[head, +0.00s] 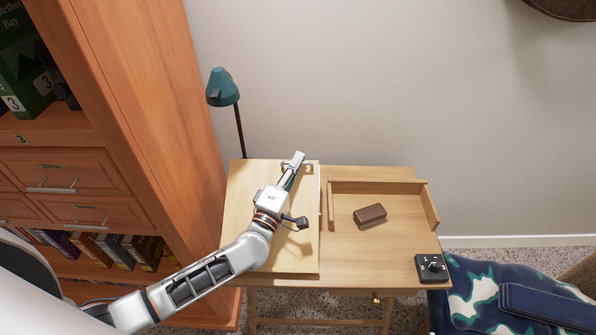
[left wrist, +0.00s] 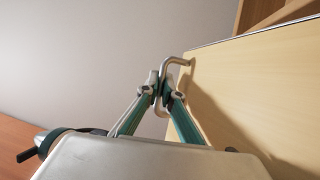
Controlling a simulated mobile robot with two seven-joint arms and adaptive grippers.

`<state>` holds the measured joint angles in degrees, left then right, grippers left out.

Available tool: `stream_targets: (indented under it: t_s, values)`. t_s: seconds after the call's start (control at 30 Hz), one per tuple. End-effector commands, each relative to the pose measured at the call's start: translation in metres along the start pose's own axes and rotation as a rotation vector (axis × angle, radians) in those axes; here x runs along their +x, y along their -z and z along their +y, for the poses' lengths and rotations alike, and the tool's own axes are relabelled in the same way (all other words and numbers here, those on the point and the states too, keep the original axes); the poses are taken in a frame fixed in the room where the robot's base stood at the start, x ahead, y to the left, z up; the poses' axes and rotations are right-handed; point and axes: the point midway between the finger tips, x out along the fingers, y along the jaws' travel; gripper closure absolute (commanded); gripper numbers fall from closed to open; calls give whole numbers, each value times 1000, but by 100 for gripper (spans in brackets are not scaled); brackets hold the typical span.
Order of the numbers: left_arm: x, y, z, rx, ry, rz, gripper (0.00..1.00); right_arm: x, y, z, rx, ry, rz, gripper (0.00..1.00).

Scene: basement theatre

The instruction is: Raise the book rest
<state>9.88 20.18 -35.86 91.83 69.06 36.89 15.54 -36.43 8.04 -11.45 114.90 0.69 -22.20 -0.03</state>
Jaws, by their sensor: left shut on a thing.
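The book rest (head: 242,200) is a pale wooden panel on the left half of the desk. It also fills the right side of the left wrist view (left wrist: 245,85). A bent metal handle (left wrist: 175,62) stands out from it near its far edge. My left gripper (head: 291,174) reaches over the panel to this handle. In the left wrist view its two green-sided fingers (left wrist: 162,97) are closed around the handle's bar. From above, I cannot tell how far the panel is tilted. The right gripper is in neither view.
The desk (head: 375,255) also bears a brown block (head: 370,215) inside a low wooden rim and a black dial box (head: 430,267). A teal lamp (head: 223,88) stands behind. A tall bookcase (head: 150,100) is close on the left; a blue patterned seat (head: 500,295) is at right.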

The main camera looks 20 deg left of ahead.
Motion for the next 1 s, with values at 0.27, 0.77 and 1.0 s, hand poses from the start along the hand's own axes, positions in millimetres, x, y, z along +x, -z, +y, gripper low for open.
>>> stream_targets:
  t_s: [0.27, 0.77, 1.0]
  values:
    - [-14, -6, 39, 24, -64, -1, 100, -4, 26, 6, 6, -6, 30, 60]
    - [-21, -9, 46, 24, -58, -1, 100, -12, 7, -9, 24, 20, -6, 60]
    - [-21, -9, 45, 25, -57, -1, 86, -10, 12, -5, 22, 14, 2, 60]
